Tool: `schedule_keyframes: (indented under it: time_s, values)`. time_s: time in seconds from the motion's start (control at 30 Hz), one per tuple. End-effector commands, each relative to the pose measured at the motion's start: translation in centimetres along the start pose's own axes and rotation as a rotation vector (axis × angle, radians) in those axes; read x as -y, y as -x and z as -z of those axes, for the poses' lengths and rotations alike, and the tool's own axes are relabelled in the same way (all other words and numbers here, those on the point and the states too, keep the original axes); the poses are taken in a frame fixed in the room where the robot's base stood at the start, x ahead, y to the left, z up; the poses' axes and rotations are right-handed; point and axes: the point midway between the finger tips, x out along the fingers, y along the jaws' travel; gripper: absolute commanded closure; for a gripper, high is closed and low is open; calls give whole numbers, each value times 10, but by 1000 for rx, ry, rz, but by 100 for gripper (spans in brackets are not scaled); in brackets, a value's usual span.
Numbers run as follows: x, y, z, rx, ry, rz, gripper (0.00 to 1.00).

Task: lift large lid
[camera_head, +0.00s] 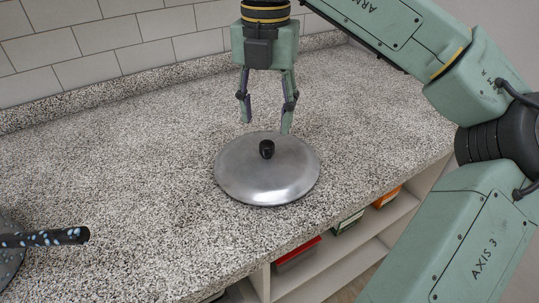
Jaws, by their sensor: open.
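A large round silver lid (245,179) with a small black knob (267,149) on top lies flat on the speckled countertop. My gripper (265,128) points downward at the lid's far side in the picture. Its two fingers are apart, with nothing between them. The right fingertip overlaps the lid's far rim in the view, and the left fingertip shows a little above the rim. I cannot tell the exact height of the fingertips over the lid. The knob appears just below the fingers in the picture, apart from them.
The speckled countertop (130,160) is mostly clear around the lid. A dark speckled pan with a handle (45,238) stands at the left edge. A tiled wall (130,40) rises at the back. Below the counter's front edge, open shelves hold a red item (297,256) and an orange item (386,198).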

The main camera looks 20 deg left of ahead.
Motion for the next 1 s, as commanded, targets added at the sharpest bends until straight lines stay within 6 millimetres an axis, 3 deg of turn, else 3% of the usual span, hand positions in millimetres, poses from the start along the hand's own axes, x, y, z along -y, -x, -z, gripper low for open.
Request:
schedule_keyframes:
  time_s: [0.37,0.6,0.9,1.0]
  values:
    - [0,-35,1,-3,3,-2,53]
    - [1,-67,2,-2,1,-1,53]
    - [1,-74,2,0,0,0,53]
    - [1,-74,2,0,0,0,59]
